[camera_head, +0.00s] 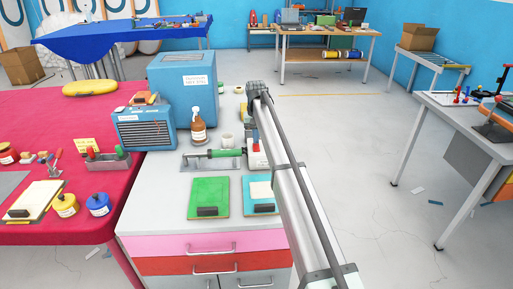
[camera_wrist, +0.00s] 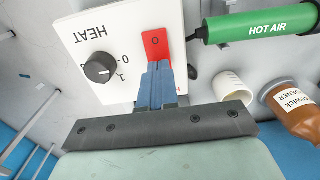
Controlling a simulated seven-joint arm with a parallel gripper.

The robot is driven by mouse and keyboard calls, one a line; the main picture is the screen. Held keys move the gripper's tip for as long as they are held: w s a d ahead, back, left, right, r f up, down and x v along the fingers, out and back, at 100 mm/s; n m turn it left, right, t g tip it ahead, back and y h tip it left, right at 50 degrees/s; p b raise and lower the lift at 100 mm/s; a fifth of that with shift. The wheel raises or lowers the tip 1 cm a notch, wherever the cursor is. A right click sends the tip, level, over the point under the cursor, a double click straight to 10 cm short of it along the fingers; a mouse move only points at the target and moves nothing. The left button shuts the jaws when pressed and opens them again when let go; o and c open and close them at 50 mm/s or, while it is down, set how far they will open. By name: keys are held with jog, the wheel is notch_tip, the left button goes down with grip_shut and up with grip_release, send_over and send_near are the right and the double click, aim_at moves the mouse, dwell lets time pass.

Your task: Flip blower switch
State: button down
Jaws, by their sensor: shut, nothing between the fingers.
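The blower's white control box (camera_wrist: 85,65) fills the upper left of the wrist view, with a black HEAT knob (camera_wrist: 99,68) on it. Its red rocker switch (camera_wrist: 154,43) shows a "0" at the exposed end. My gripper (camera_wrist: 157,66) is shut, and its blue fingertips are over the lower part of the switch, hiding it. I cannot tell whether they touch it. The green HOT AIR blower handle (camera_wrist: 265,27) lies beside the box; it also shows in the head view (camera_head: 224,153). In the head view my arm hides most of the box.
A white cup (camera_wrist: 232,88) and an amber spray bottle (camera_wrist: 296,112) stand close to the gripper. A blue machine (camera_head: 182,84) stands behind them on the cabinet. Green (camera_head: 208,195) and blue (camera_head: 260,207) boards lie in front. Open floor is to the right.

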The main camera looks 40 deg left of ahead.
jog(key=shift+f, duration=0.6)
dwell(0.4)
jog(key=shift+r, duration=3.5)
